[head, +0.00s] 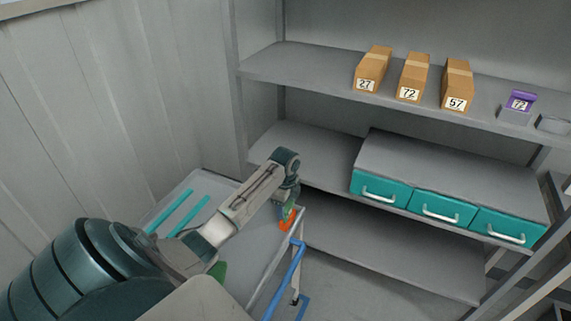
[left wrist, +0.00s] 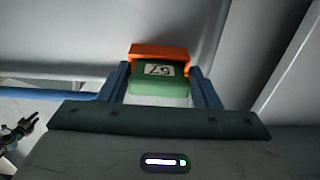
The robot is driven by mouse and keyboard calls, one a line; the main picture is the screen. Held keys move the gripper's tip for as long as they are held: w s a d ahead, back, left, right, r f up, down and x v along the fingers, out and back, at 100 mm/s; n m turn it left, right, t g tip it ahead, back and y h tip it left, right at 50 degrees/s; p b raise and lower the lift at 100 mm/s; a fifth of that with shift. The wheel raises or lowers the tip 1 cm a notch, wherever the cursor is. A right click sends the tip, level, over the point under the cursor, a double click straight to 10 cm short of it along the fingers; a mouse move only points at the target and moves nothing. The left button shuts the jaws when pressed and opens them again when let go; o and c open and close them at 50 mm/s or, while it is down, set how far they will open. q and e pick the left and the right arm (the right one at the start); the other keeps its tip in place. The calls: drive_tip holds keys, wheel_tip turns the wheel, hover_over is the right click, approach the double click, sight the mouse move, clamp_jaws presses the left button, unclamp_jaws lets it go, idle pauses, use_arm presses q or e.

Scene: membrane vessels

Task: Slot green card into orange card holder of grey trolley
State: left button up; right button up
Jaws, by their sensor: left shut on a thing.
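The green card (left wrist: 158,86) is between the blue fingers of my left gripper (left wrist: 158,92), with a white number label facing the wrist camera. The orange card holder (left wrist: 160,52) is right at the card's far edge and seems to overlap it; I cannot tell how deep the card sits. In the head view the orange holder (head: 287,224) is on the end of the grey trolley (head: 252,262), near its blue handle (head: 288,276). My left gripper (head: 289,203) points down at the holder, shut on the card and partly hiding it. My right gripper is not in the head view.
Grey shelves behind hold several numbered cardboard boxes (head: 412,78), a purple-topped item (head: 520,101) and teal drawers (head: 441,207). Teal strips (head: 188,220) lie on the trolley top. A small dark jointed shape (left wrist: 18,132) is unclear.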

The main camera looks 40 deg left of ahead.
use_arm(q)
drive_tip(key=shift+s+d+f, duration=0.1)
drive_tip(key=shift+f, duration=0.15)
drive_tip(key=o, duration=1.3)
drive_tip(key=shift+o, duration=1.2)
drive_tip(key=shift+r, duration=0.3)
wheel_tip(320, 180, up, 10)
drive_tip(key=b, duration=0.2)
drive_tip(key=shift+b, duration=0.3)
